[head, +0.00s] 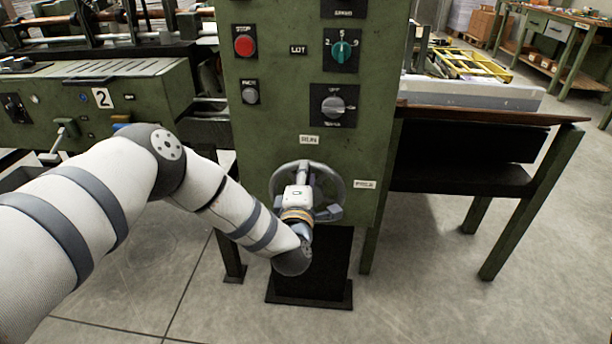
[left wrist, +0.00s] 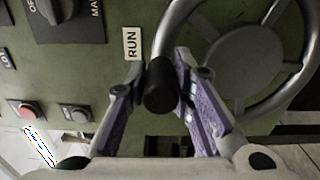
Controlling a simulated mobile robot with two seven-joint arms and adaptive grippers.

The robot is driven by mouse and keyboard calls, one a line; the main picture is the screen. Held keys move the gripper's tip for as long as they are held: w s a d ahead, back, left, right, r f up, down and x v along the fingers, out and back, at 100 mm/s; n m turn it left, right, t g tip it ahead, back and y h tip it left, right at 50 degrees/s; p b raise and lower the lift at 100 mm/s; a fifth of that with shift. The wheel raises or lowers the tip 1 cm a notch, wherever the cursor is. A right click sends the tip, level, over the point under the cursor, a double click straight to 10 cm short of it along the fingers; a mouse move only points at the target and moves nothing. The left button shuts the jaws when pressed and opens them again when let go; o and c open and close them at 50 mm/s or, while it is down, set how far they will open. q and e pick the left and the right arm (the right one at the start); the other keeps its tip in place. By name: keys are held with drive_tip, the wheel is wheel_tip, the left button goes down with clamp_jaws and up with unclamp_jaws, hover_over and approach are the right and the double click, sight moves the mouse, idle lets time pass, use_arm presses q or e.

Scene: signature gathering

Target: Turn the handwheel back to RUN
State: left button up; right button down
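The grey handwheel (head: 336,178) is mounted low on the front of the green machine panel. In the left wrist view its rim and hub (left wrist: 245,62) show at the right. Its dark knob (left wrist: 160,85) is at the top of the wheel, close to the RUN label (left wrist: 131,43), which also shows in the head view (head: 309,139). My left gripper (head: 302,178) is at the wheel and hides part of it. In the left wrist view its purple-padded fingers (left wrist: 158,78) are spread either side of the knob; contact is unclear. My right gripper is out of view.
A red stop button (head: 245,46) and rotary switches (head: 333,104) are on the panel above the wheel. A second label (head: 365,184) is right of the wheel. A wooden-edged table (head: 490,113) stands at right. Open floor (head: 420,300) lies in front.

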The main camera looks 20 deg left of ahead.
use_arm(q)
drive_tip(key=shift+o, duration=1.1)
drive_tip(key=shift+s+d+f, duration=0.1)
drive_tip(key=shift+s+d, duration=0.1)
drive_tip(key=shift+s, duration=0.2)
drive_tip(key=v, duration=1.1)
drive_tip(key=shift+s, duration=0.1)
